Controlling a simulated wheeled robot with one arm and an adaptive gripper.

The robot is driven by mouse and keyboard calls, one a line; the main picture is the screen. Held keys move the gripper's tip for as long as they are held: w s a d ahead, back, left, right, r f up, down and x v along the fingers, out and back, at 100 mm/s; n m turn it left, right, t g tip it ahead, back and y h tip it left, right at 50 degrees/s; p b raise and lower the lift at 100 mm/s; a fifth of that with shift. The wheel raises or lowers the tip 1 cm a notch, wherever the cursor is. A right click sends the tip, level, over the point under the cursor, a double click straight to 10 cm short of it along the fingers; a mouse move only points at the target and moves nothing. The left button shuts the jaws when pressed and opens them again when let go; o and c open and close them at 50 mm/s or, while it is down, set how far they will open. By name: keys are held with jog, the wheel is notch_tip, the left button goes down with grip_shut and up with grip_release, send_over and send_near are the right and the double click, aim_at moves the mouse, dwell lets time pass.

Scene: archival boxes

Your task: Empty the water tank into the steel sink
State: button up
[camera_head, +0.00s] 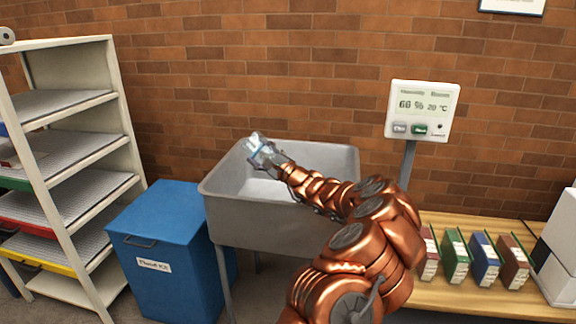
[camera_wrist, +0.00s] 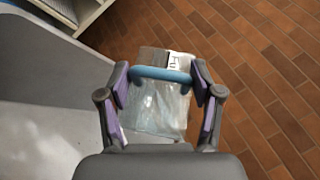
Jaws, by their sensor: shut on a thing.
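The steel sink (camera_head: 237,211) is a deep grey basin on legs against the brick wall; its pale inside fills the left of the wrist view (camera_wrist: 45,125). The water tank (camera_head: 258,147) is a small clear box, seen over the sink's back left part. In the wrist view the tank (camera_wrist: 157,108) has a blue handle and a white label at its far end. My gripper (camera_wrist: 163,86) is shut on the tank, with a purple-padded finger on each side. It also shows over the sink in the head view (camera_head: 268,158). I cannot tell the water level.
A blue lidded bin (camera_head: 165,230) stands left of the sink. A white shelf rack (camera_head: 70,180) is further left. A humidity display (camera_head: 422,111) stands on a post behind right. A wooden bench (camera_head: 465,296) with several small coloured boxes is at the right.

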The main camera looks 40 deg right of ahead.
jog(key=shift+s+d+r+m+t+h+p, duration=0.1)
jog(key=shift+d+r+m+t+h+p, duration=0.1)
jog(key=shift+r+m+p, duration=0.4)
jog(key=shift+d+r+m+t+h+p, duration=0.1)
jog(key=shift+d+r+m+t+p, duration=0.25)
jog(key=shift+p, duration=0.35)
jog(key=shift+s+r+m+p, duration=0.1)
jog(key=shift+r+m+p, duration=0.05)
jog(key=shift+m+p, duration=0.25)
jog(key=shift+s+d+r+m+h+p, duration=0.1)
jog(key=shift+d+r+m+h+p, duration=0.15)
jog(key=shift+m+h+p, duration=0.2)
jog(key=shift+t, duration=0.25)
jog(key=shift+s+d+r+m+h+p, duration=0.2)
jog(key=shift+d+r+m+h+p, duration=0.2)
jog(key=shift+m+p, duration=0.5)
jog(key=shift+r, duration=0.15)
jog(key=d+m+h, duration=0.1)
jog(key=s+d+r+m+h+p, duration=0.1)
jog(key=m, duration=0.1)
jog(key=d+m+t+h+p, duration=0.1)
jog(key=m, duration=0.1)
jog(key=shift+s+r, duration=0.25)
jog(key=shift+r, duration=0.05)
